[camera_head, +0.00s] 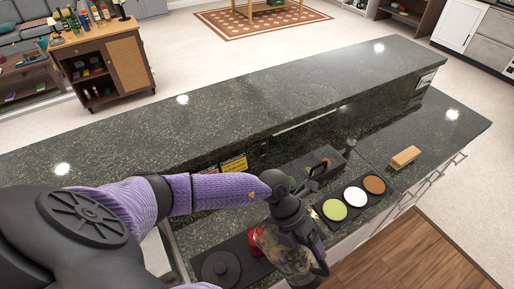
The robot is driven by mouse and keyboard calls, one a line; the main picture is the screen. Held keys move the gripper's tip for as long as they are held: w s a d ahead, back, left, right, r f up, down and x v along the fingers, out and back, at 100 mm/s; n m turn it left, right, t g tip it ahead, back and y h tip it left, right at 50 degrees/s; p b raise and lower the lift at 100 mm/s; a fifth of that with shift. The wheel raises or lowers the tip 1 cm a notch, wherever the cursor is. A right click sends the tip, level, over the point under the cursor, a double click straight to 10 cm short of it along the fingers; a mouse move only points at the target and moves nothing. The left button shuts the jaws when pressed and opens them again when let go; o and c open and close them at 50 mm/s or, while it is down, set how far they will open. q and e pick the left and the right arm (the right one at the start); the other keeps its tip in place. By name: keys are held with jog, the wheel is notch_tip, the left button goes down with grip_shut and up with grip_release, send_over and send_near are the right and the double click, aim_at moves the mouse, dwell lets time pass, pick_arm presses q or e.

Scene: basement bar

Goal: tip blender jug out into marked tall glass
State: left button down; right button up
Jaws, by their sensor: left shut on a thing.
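My left gripper (286,207) reaches in from the left over the lower counter, at the end of my purple-sleeved arm. It is shut on what looks like the blender jug (292,252), a see-through vessel with mottled brown contents and a dark handle on its right side. The exact contact of the fingers is hard to make out. The jug looks somewhat tilted, close to the counter's front edge. I cannot make out the marked tall glass; the arm and jug hide part of the counter. My right gripper does not show.
A black tray (323,215) holds green, white and brown round pots. A red object (257,239) and a round black lid (221,268) are left of the jug. A wooden block (405,157) lies further right. The raised bar ledge (230,115) runs behind; the right counter end is mostly clear.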

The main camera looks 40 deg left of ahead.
pick_arm(q)
jog(key=shift+d, duration=0.15)
notch_tip(320, 180, up, 5)
jog(key=y+p, duration=0.6)
jog(key=p, duration=0.5)
jog(key=shift+f, duration=0.2)
jog(key=shift+r+y, duration=0.1)
jog(key=shift+y, duration=0.7)
jog(key=shift+s, duration=0.1)
